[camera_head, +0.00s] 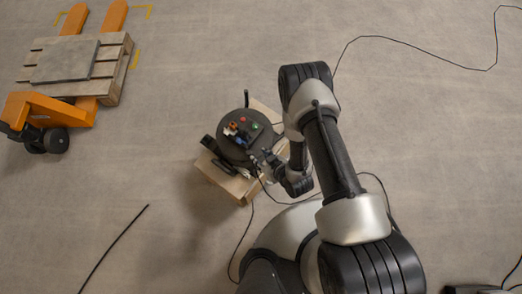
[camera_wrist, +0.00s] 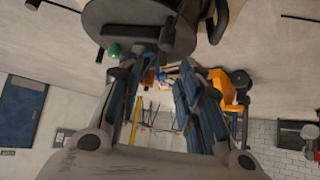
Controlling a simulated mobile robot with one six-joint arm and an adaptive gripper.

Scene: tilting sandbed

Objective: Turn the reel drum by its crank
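The reel drum (camera_head: 233,152) is a round black disc on a wooden base in the middle of the head view. Its dark body also fills the top of the wrist view (camera_wrist: 125,15). A red button, a green button (camera_head: 254,126) and small blue and orange parts sit on its face. A black upright piece (camera_head: 246,97) stands at its far edge and a black block (camera_head: 208,142) at its left; I cannot tell which is the crank. My gripper (camera_head: 262,158) is beside the drum's lower right edge. In the wrist view its fingers (camera_wrist: 160,82) are apart, with no held object visible.
An orange pallet truck (camera_head: 52,108) with a wooden pallet (camera_head: 112,75) and a grey slab (camera_head: 66,61) stands upper left. Thin black cables run over the floor around the base and upper right (camera_head: 430,62). A dark rod (camera_head: 112,248) lies lower left. Floor between is clear.

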